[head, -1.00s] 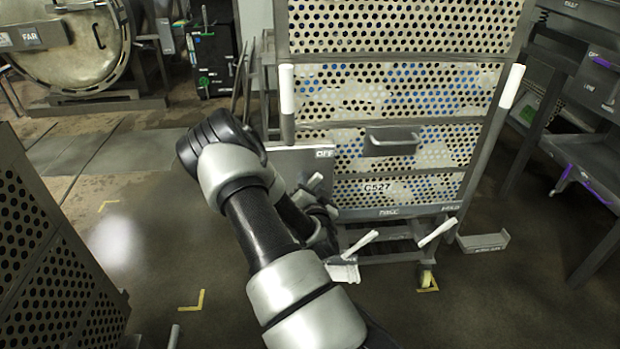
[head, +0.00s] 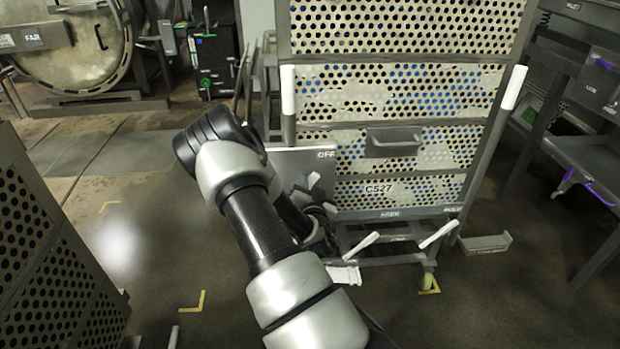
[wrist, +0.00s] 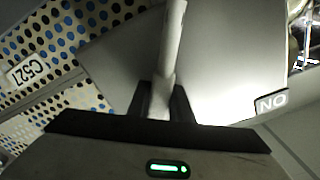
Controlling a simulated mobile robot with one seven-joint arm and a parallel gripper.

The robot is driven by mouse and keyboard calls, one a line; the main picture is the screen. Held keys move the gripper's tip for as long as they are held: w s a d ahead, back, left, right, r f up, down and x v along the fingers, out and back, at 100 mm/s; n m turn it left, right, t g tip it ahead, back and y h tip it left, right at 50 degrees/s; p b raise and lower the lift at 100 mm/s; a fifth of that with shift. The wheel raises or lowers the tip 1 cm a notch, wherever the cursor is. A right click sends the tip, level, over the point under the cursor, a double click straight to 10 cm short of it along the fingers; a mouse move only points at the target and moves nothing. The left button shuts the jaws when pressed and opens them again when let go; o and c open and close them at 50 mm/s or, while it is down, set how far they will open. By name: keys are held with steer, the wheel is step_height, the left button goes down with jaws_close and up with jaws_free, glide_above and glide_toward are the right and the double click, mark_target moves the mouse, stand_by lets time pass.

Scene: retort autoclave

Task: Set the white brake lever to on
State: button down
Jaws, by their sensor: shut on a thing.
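The white brake lever (wrist: 172,45) runs down the middle of the wrist view, and its lower part lies between the two dark fingers of my gripper (wrist: 161,104). My gripper is shut on it. Behind it is a grey plate (wrist: 230,62) with an upside-down ON label (wrist: 272,103) at its right edge. In the head view the plate (head: 288,162) carries an OFF label at its upper right corner, and a short white piece of the lever (head: 313,180) shows below that. My arm hides most of the gripper there.
A tall perforated crate stack (head: 400,140) on a wheeled cart stands right behind the plate, with white upright handles and two white pedals (head: 437,233) low down. Another perforated crate (head: 60,265) is at the left. Floor between is open.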

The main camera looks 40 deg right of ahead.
steer(key=c, duration=1.6)
jaws_free()
